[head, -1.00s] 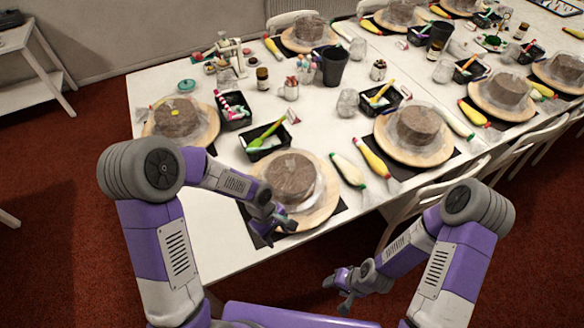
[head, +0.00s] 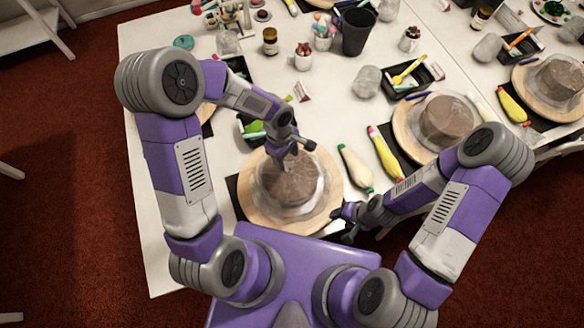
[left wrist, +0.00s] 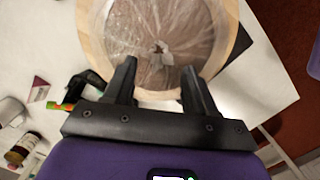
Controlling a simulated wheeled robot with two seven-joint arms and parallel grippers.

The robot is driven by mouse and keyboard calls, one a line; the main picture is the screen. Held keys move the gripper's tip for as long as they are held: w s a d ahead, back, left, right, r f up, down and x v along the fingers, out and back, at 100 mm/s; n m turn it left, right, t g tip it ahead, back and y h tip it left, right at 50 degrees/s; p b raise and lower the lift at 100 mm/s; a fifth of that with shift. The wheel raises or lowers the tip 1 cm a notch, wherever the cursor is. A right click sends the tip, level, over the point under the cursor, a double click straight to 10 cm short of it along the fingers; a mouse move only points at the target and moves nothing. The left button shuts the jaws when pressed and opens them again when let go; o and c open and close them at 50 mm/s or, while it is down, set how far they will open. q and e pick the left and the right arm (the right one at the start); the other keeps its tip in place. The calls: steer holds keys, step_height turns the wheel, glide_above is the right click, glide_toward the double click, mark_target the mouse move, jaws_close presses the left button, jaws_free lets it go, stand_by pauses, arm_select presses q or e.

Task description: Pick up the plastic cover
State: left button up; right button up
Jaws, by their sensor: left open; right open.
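The clear plastic cover (head: 264,183) sits over a brown cake (head: 291,182) on a round wooden turntable (head: 254,212) right in front of me. The cover also shows in the left wrist view (left wrist: 160,48), with a gathered tuft near its middle. My left gripper (head: 300,155) is open and empty above the far side of the cover; in the left wrist view its two fingers (left wrist: 158,84) reach over the cover's edge. Whether they touch the plastic, I cannot tell. My right gripper (head: 345,222) is open beside the turntable's right edge, near the table's front edge.
Two piping bags, one pale (head: 355,168) and one yellow (head: 385,153), lie right of the turntable. A second covered cake (head: 447,117) stands further right. A black tray (head: 253,124) lies behind my left gripper. A dark cup (head: 357,32) and jars stand at the back.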

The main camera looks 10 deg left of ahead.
mark_target(290, 167)
arm_select(q)
steer(key=f, duration=0.3)
steer(key=d+f, duration=0.1)
steer(key=f, duration=0.1)
steer(key=shift+s+f, duration=0.25)
steer(key=shift+f, duration=0.05)
steer(key=shift+w, duration=0.1)
jaws_close()
